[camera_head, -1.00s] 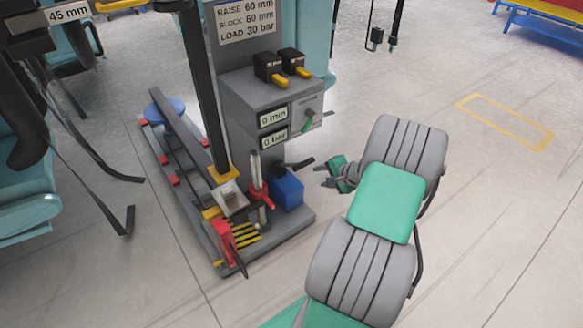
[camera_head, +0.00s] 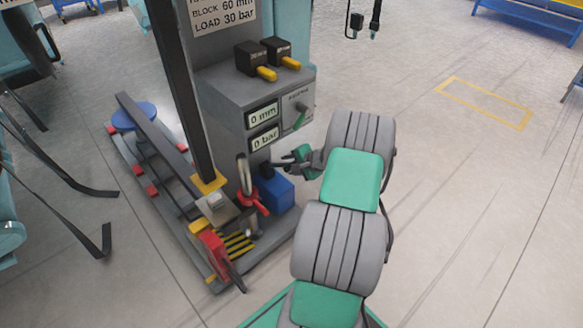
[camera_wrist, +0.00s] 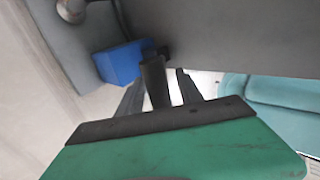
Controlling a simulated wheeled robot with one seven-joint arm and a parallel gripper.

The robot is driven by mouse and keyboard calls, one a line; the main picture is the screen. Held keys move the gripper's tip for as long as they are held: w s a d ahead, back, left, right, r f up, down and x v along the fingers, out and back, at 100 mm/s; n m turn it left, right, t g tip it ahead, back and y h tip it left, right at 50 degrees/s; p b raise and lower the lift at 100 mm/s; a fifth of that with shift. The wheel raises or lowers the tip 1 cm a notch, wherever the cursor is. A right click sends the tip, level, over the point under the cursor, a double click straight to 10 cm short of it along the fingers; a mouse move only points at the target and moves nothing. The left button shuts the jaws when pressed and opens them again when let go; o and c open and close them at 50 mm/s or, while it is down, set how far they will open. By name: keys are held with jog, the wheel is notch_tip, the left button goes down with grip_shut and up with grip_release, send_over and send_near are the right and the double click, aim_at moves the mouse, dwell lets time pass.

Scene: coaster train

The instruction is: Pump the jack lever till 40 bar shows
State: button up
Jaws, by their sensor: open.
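The jack pump is a blue box (camera_head: 278,190) at the foot of the grey column, with a short black lever (camera_head: 266,170) on it. The "0 bar" display (camera_head: 265,138) is above it. My gripper (camera_head: 286,160) is open beside the column, just right of the lever. In the wrist view, the black lever (camera_wrist: 154,82) points towards me and appears between my spread fingers; contact cannot be told. The blue box (camera_wrist: 120,63) lies beyond it on the left.
A red-collared cylinder (camera_head: 245,178) and a red block (camera_head: 214,250) stand left of the pump. Free floor lies to the right.

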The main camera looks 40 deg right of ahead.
grip_shut()
dwell(0.5)
jog(key=shift+d+r, duration=0.15)
dwell(0.9)
